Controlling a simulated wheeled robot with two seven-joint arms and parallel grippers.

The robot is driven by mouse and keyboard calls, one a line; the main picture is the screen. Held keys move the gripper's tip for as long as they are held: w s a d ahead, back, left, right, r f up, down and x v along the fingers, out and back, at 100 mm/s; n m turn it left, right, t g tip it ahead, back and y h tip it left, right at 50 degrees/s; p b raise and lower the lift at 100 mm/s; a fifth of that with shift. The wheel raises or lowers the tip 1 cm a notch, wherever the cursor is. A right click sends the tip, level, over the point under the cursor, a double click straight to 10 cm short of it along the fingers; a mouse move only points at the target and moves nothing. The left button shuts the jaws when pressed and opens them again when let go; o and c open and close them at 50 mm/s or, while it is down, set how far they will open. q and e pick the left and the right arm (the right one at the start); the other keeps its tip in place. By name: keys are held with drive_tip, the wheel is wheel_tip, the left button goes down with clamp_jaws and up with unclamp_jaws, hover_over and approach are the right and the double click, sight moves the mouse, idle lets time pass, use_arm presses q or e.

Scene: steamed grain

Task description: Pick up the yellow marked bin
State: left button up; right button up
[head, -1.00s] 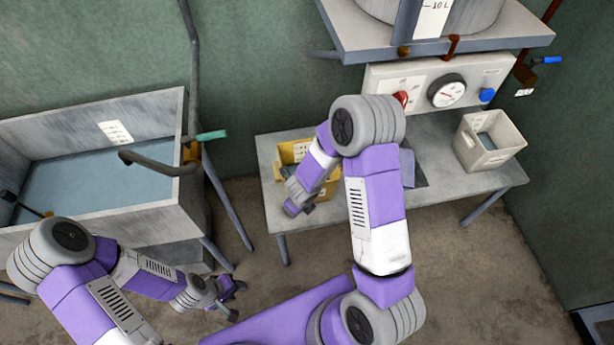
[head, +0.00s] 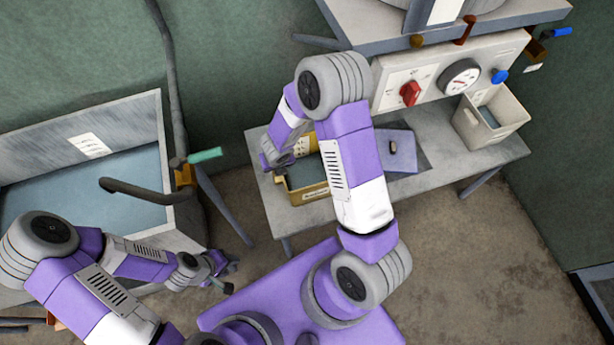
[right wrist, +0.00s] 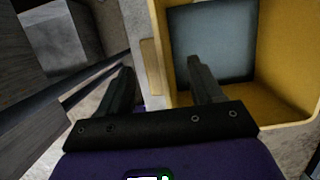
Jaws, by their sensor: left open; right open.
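The yellow bin (head: 306,194) stands on the grey bench, partly hidden in the head view by my right arm. It has pale labels, and a blue-grey surface shows inside it. My right gripper (head: 274,172) is at the bin's left end, open. In the right wrist view the yellow bin (right wrist: 290,75) fills the upper right, and the fingers of my right gripper (right wrist: 160,78) straddle its near side wall, one outside and one over the inside. Contact cannot be told. My left gripper (head: 228,276) is open and empty, low beside the sink.
The bench (head: 445,165) also holds a purple-grey flat item (head: 398,152) and a cream bin (head: 490,118) at the right. A control panel (head: 440,78) with knobs and gauge stands behind. A metal sink (head: 80,190) with pipe is at the left.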

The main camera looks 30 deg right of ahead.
drive_tip(key=x, duration=0.1)
drive_tip(key=b+x, duration=0.1)
drive_tip(key=x, duration=0.2)
drive_tip(key=shift+s+a+f+b, duration=0.15)
drive_tip(key=shift+a+f+b, duration=0.15)
drive_tip(key=shift+b, duration=0.1)
drive_tip(key=shift+r, duration=0.1)
clamp_jaws()
drive_tip(key=shift+d+r, duration=0.1)
idle(0.8)
